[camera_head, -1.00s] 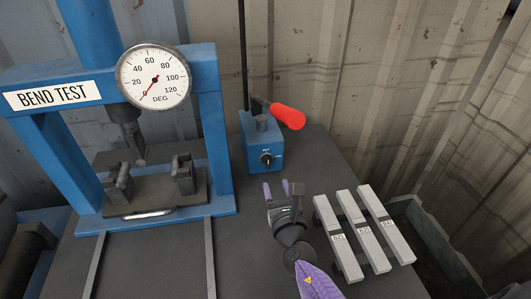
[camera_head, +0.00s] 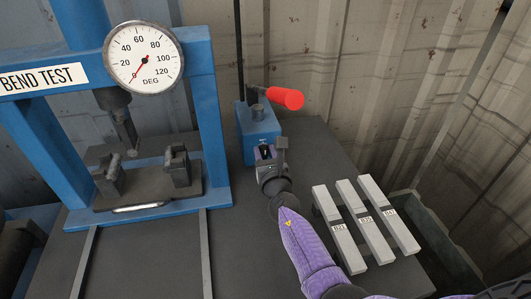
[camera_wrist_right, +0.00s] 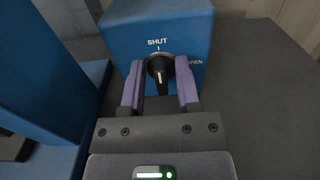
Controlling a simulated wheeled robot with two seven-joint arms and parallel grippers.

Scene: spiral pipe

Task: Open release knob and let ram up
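The release knob (camera_wrist_right: 160,72) is a black dial with a white pointer line on the front of the blue pump box (camera_head: 258,132). Its pointer is up at SHUT; OPEN is marked to the right. My right gripper (camera_wrist_right: 160,88) has its purple fingers on either side of the knob, with small gaps seeming to show, so it looks open around it. In the head view my right gripper (camera_head: 265,153) hides the knob. The ram (camera_head: 124,122) hangs in the blue press frame above the bend supports. My left gripper is not in view.
A red-handled pump lever (camera_head: 287,98) sticks out above the box. The dial gauge (camera_head: 144,57) has its needle near 0. Several labelled grey bars (camera_head: 375,240) lie right of my right arm. An open bin (camera_head: 425,225) stands beyond the table's right edge.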

